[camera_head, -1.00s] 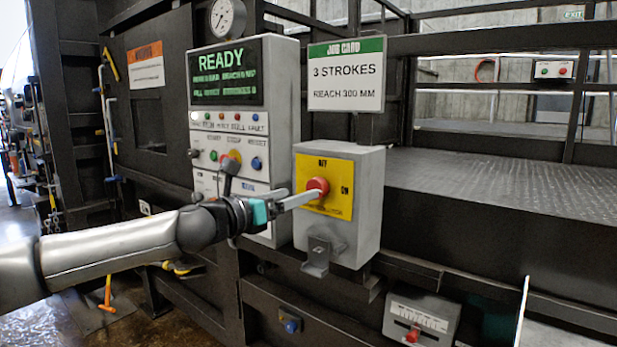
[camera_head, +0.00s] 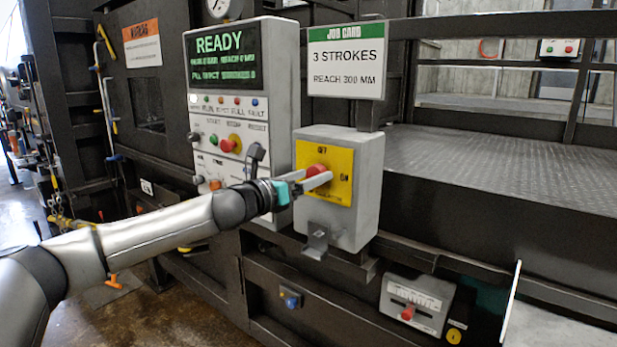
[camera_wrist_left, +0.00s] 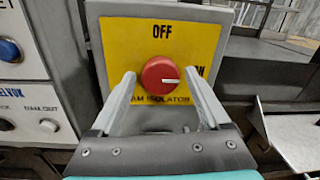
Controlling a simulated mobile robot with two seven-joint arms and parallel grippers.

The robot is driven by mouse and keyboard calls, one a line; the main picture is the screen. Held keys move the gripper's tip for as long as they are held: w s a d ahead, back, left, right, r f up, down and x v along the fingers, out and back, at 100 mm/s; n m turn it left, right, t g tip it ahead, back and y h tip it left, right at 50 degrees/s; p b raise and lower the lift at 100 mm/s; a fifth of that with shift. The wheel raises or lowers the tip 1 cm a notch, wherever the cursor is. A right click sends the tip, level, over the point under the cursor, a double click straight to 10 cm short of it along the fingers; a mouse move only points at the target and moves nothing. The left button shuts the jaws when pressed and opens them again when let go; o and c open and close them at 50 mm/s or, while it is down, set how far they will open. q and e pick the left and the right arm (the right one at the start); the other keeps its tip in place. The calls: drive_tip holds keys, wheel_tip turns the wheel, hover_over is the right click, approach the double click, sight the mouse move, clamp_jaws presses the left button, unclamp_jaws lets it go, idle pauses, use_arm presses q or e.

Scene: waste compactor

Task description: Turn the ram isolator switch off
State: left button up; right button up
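The ram isolator switch is a red round knob (camera_head: 316,172) on a yellow plate (camera_head: 340,185), fixed to a grey box. In the left wrist view the red knob (camera_wrist_left: 160,75) has a white pointer line aimed right, toward the partly hidden ON label; OFF is printed above it. My left gripper (camera_head: 318,182) is at the knob in the head view. In the left wrist view the left gripper (camera_wrist_left: 158,78) is open, one finger on each side of the knob and a little below it, with gaps visible. Contact cannot be told. My right gripper is not in view.
A control panel (camera_head: 270,60) reading READY stands left of the box. A job card sign (camera_head: 346,70) is above it. A metal bracket (camera_head: 316,240) sticks out below the box. A grey unit with a red slider (camera_head: 416,303) sits lower right.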

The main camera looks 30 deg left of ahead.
use_arm(q)
drive_tip(key=c, duration=1.2)
drive_tip(key=shift+n, duration=0.3)
drive_tip(key=n+p, duration=0.1)
drive_tip(key=n, duration=0.8)
drive_tip(key=shift+f+t+p, duration=0.1)
drive_tip(key=shift+t+p, duration=0.2)
drive_tip(key=n+p, duration=0.1)
drive_tip(key=n, duration=0.3)
drive_tip(key=shift+y, duration=0.3)
drive_tip(key=shift+f+n+y+p, duration=0.1)
drive_tip(key=shift+n+y+p, duration=0.3)
drive_tip(key=shift+n+p, duration=1.4)
drive_tip(key=shift+n+b, duration=0.75)
drive_tip(key=shift+n, duration=0.15)
